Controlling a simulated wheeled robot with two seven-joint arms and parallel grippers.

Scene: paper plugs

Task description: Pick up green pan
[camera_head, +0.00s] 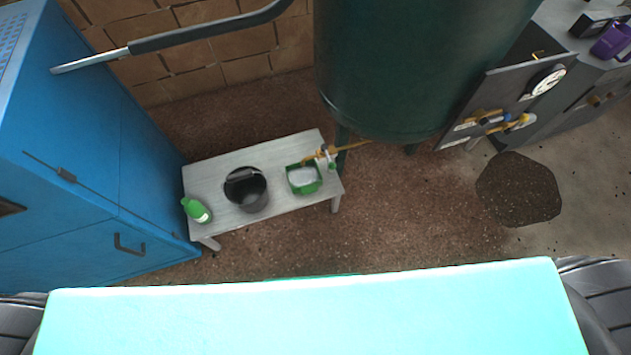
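The green pan (304,179) is a small green tray with a whitish inside. It sits on the right part of a low pale bench (214,172), close to a yellow pipe and valve at its upper right corner. I cannot tell whether the pan touches the valve. Neither of my grippers is in view, and nothing is seen holding the pan.
A black bucket (254,199) and a green bottle (196,210) stand left of the pan on the bench. A blue cabinet (80,140) is at the left, a large dark green tank (415,65) behind. Brown floor (400,220) lies clear in front.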

